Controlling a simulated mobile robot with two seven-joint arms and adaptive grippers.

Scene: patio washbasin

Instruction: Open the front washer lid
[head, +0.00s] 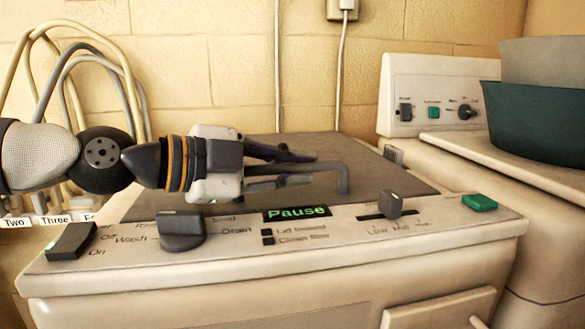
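The front washer (270,262) stands before me with its control panel along the front edge. Its dark grey lid (390,177) lies flat and shut on top. A grey angular bar (343,178), which looks like the lid's handle, stands up from the lid. My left gripper (312,169) reaches in from the left, low over the lid. Its dark fingers are apart, one on the far side of the bar and one on the near side. I cannot tell whether they touch the bar. The bar's left part is partly hidden by the gripper. My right gripper is not in view.
A second white appliance (440,90) with a green basin (535,115) stands at right. Hoses (110,58) hang at left; a brick wall (220,70) is behind.

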